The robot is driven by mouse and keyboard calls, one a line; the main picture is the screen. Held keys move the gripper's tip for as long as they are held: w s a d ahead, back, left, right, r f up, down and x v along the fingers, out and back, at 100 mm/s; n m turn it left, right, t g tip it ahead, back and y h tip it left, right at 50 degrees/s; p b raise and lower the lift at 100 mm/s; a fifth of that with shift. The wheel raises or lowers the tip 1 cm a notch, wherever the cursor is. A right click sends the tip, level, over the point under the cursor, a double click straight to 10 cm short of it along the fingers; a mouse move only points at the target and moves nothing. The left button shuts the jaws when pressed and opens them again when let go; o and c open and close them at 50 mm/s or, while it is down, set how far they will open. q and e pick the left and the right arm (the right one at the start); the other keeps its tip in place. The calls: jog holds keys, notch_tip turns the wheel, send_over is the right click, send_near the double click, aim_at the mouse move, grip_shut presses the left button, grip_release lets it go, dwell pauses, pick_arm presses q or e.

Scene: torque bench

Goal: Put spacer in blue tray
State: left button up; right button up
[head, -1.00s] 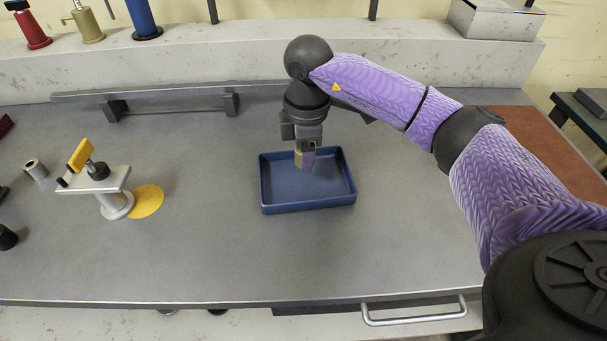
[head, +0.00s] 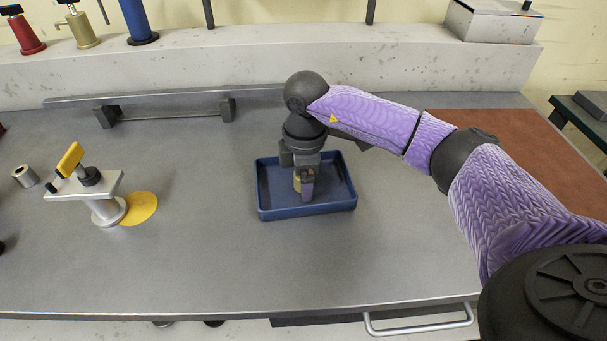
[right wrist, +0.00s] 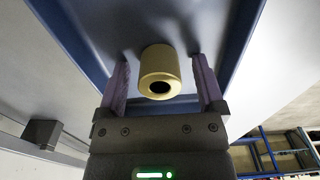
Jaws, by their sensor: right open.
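The brass-coloured spacer (right wrist: 159,66) is a short hollow cylinder. In the right wrist view it stands between the two purple fingers of my right gripper (right wrist: 161,88), with a gap on each side. It is inside the blue tray (head: 262,190), seemingly on its floor. In the head view my right gripper (head: 303,188) reaches down into the tray, and its fingers partly hide the spacer (head: 297,183). The right gripper is open. My left gripper is not in view.
Left of the tray is a metal stand with a yellow handle (head: 70,159), beside a flat yellow disc (head: 140,207). A grey hollow cylinder (head: 25,176) lies further left. A low rail (head: 168,113) runs behind. The bench in front of the tray is clear.

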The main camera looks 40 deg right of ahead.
pick_arm(q)
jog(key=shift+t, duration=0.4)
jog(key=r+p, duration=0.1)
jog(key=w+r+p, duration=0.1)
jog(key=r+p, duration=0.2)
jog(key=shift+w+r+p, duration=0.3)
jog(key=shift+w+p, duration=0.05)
jog(key=shift+p, duration=0.05)
pick_arm(e)
notch_tip(320, 180, up, 12)
jog(key=shift+r, duration=0.15)
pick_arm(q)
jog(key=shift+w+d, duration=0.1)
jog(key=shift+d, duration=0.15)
pick_arm(e)
jog(key=shift+d, duration=0.15)
